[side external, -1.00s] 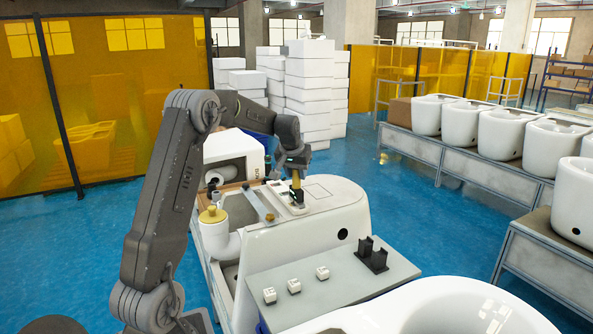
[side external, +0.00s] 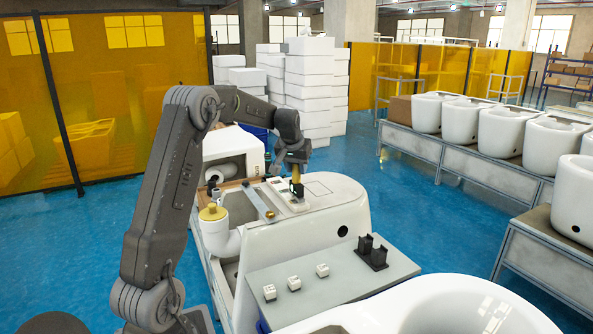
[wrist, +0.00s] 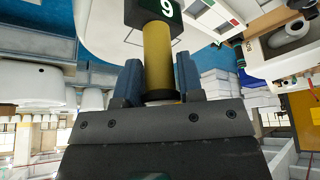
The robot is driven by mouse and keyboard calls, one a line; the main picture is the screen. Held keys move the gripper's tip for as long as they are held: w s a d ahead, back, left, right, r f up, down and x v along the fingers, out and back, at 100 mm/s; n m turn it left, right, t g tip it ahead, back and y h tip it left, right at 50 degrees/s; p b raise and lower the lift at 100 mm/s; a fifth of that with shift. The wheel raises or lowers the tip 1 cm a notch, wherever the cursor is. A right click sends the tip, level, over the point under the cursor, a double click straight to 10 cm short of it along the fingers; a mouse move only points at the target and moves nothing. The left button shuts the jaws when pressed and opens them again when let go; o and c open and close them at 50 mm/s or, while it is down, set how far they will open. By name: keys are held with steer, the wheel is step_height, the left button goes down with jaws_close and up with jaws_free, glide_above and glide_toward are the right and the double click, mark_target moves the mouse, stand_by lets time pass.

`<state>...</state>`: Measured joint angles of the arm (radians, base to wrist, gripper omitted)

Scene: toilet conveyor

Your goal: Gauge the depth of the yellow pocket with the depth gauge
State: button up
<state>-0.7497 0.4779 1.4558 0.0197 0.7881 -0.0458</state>
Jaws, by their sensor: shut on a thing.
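My gripper (side external: 296,182) is shut on the depth gauge (wrist: 158,55), a brass-yellow cylinder with a dark block bearing a white "9" at its far end. The blue-grey fingers (wrist: 157,80) press it from both sides in the wrist view. In the side view the gauge is upright just over a small pale plate (side external: 284,202) on the white tank top. The plate's coloured marks show in the wrist view, red and green among them. I cannot make out the yellow pocket, and whether the gauge tip touches the plate is hidden.
A metal bar (side external: 258,200) lies left of the plate, and a white pipe elbow with a yellow lid (side external: 213,212) stands at the tank's left edge.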

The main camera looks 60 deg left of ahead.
steer(key=shift+r, duration=2.4)
steer(key=shift+d, duration=0.1)
